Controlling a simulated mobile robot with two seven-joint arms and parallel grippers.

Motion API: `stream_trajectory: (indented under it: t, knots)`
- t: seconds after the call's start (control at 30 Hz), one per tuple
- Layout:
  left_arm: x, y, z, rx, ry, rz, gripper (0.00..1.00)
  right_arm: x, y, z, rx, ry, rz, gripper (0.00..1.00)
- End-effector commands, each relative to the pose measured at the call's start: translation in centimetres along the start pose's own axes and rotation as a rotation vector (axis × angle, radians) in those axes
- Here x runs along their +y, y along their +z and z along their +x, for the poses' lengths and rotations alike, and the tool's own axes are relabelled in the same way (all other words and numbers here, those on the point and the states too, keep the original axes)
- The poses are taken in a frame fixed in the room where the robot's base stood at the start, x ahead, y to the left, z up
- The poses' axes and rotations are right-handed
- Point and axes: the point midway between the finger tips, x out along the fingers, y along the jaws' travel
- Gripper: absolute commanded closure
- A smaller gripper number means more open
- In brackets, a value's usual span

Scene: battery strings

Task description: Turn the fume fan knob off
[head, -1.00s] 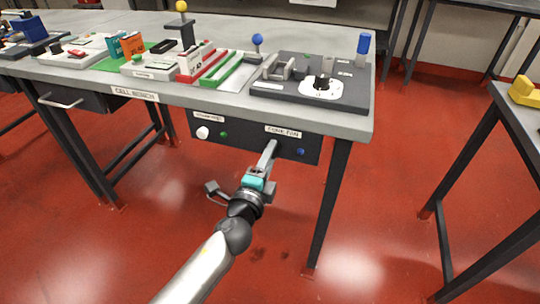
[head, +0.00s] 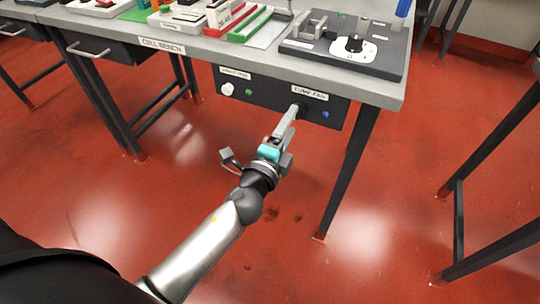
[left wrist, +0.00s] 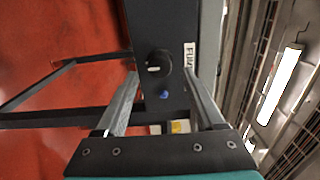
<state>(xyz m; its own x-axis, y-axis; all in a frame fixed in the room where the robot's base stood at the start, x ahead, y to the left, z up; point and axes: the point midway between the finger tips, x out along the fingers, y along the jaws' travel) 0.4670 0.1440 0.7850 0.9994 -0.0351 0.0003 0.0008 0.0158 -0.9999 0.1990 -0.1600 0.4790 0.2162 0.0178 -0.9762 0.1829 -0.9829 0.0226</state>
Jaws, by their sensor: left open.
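The fume fan knob (left wrist: 158,62) is black and round with a white mark, on the dark panel under the bench. In the left wrist view it lies ahead between the fingertips, with no clear contact. My left gripper (left wrist: 162,74) is open and empty, facing the panel. In the head view my left gripper (head: 295,110) reaches up to the panel below the FUME FAN label (head: 310,93), and its fingers partly hide the knob. A blue light (head: 325,114) sits right of the knob; it also shows in the left wrist view (left wrist: 164,94). My right gripper is out of view.
The same panel carries a white knob (head: 226,89) and a green light (head: 249,92) at its left. The bench top (head: 200,42) above holds several devices, including a dial unit (head: 354,46). A bench leg (head: 350,170) stands to the right; the red floor is clear.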

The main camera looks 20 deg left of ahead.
Motion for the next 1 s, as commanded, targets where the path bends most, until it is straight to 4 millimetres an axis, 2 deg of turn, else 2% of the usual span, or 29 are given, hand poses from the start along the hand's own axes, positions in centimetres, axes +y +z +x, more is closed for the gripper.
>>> stream_trajectory:
  t: [0.27, 0.6, 0.8, 1.0]
  knots:
    - [0.2, 0.0, -4.6, -0.001, 0.003, -0.001, 0.3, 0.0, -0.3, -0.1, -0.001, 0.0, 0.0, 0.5]
    - [0.3, 0.0, -9.5, -0.002, 0.002, -0.001, 0.3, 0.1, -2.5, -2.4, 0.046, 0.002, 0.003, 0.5]
    - [0.2, 0.0, -11.3, -0.002, 0.001, -0.001, 0.3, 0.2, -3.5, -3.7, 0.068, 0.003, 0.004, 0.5]
    - [0.0, 0.0, -12.0, 0.0, 0.0, 0.0, 0.3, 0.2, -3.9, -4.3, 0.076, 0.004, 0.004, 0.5]
